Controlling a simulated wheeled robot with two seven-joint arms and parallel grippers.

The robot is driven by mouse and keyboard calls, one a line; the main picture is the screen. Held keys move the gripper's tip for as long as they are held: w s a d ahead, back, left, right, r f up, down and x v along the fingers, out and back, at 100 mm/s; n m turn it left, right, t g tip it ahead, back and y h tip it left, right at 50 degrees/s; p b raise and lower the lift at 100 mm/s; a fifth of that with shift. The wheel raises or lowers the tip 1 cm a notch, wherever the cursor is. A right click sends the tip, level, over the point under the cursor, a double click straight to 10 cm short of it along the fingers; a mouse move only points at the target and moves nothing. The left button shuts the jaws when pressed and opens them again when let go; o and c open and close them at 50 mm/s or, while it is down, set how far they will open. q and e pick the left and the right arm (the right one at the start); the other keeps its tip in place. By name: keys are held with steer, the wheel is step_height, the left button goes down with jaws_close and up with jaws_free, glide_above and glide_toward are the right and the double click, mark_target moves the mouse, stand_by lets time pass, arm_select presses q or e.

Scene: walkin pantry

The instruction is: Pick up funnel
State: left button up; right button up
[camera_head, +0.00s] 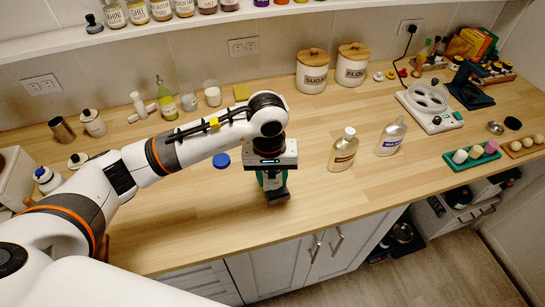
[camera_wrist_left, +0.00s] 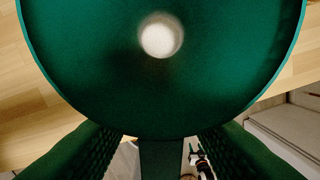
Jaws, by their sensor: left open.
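The green funnel (camera_wrist_left: 90,60) fills the upper part of the left wrist view. I look into its wide round mouth, with the pale spout hole near the middle. A narrow green tab at its near rim reaches down between the fingers of my left gripper (camera_wrist_left: 160,158). The fingers stand apart on both sides of the tab, with gaps showing. In the head view my left gripper (camera_head: 275,192) points down near the counter's front part and hides most of the funnel. My right gripper is out of view.
On the wooden counter (camera_head: 220,240), two bottles, one amber (camera_head: 343,150) and one clear (camera_head: 391,137), stand to the right. A blue lid (camera_head: 221,160) lies to the left. Jars and canisters line the back. The counter right of the gripper's front is clear.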

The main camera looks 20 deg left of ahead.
arm_select(q)
steer(key=shift+c, duration=0.9)
jaws_close()
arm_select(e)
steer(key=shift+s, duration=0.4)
arm_select(q)
steer(key=shift+r, duration=0.1)
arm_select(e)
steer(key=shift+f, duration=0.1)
